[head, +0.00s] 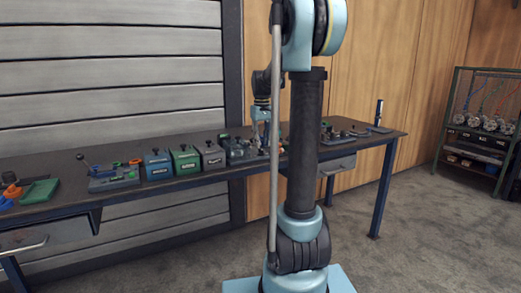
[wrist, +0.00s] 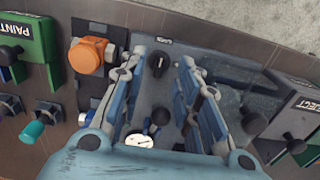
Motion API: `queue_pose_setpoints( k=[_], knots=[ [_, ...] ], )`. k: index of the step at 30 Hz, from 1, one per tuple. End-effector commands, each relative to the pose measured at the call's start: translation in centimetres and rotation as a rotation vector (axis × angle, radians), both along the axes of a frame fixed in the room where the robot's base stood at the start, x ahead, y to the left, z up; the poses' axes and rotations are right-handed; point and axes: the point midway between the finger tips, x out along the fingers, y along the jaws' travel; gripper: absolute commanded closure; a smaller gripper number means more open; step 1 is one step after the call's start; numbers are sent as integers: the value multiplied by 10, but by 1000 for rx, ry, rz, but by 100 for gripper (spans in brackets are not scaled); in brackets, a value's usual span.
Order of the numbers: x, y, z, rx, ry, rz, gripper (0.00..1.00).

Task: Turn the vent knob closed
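In the wrist view, my gripper (wrist: 161,68) is open, with one finger on each side of a grey panel. A black knob (wrist: 157,63) shows between the fingertips, below a small label too small to read. A second black knob (wrist: 160,117) and a white-faced gauge (wrist: 140,141) sit lower on the panel, also between the fingers. I cannot tell for sure which knob is the vent knob, or whether a finger touches one. In the head view, my gripper (head: 261,128) points down over the workbench, partly hidden by my own arm.
An orange knob (wrist: 87,55) and a green PAINT box (wrist: 25,42) stand to the left. In the head view, several control boxes line the workbench (head: 60,215). A rack (head: 480,130) stands at far right.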

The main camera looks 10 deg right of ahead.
Motion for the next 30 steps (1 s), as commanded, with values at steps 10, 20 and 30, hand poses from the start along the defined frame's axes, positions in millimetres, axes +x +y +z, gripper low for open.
queue_pose_setpoints(
  k=[10,20,30],
  knots=[
    [0,0,-32,0,0,0,70],
    [0,0,-34,0,0,0,70],
    [0,3,-34,0,0,0,100]
  ],
)
